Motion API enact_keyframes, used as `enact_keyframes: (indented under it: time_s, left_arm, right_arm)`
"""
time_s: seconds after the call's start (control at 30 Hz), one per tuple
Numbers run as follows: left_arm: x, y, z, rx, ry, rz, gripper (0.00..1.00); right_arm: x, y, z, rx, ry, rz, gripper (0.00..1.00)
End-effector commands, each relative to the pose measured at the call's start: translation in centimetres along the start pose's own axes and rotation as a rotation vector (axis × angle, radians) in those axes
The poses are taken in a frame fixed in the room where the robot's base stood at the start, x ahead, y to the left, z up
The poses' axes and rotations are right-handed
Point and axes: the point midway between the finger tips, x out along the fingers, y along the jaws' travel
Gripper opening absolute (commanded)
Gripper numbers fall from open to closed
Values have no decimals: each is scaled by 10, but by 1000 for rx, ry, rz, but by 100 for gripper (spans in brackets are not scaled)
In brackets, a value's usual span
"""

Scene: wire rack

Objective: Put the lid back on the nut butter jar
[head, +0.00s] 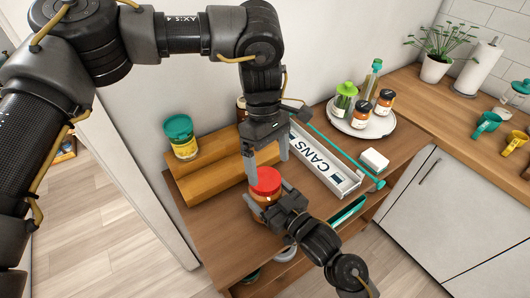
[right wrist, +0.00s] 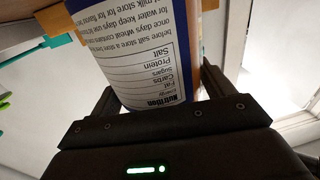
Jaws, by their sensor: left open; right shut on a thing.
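The nut butter jar (head: 262,211) stands upright near the front of the wooden shelf top, with the red lid (head: 265,181) on its top. Whether the lid is fully seated I cannot tell. My right gripper (head: 274,209) is shut around the jar's body from the front right. The right wrist view shows the jar's blue-and-white nutrition label (right wrist: 150,60) between the fingers. My left gripper (head: 267,168) points down over the lid, open, with one finger at the lid's left and the other at its upper right; contact is unclear.
A wooden step riser (head: 205,172) with a teal-lidded jar (head: 181,138) stands behind left. A CANS tray (head: 322,164) lies behind right, near a white block (head: 374,160). A round turntable (head: 367,129) holds jars and bottles at the back.

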Motion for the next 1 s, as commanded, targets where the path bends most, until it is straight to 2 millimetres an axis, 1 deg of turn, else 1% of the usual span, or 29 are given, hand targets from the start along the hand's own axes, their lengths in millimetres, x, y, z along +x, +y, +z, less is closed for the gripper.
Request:
enact_keyframes:
  time_s: [0.03,0.23,0.53,0.77,1.0]
  left_arm:
    - [-1,-1,1,-104,12,8,92]
    - [-3,-3,2,-588,50,53,92]
    - [-7,-4,2,-1317,57,156,92]
    - [-9,-4,0,-1879,12,250,92]
    - [-11,-2,-5,-2462,-93,346,92]
  right_arm:
    - [0,0,0,0,-1,0,17]
    - [0,0,0,0,0,0,17]
    - [0,0,0,0,0,0,17]
    - [0,0,0,0,0,0,17]
    - [0,0,0,0,0,0,17]
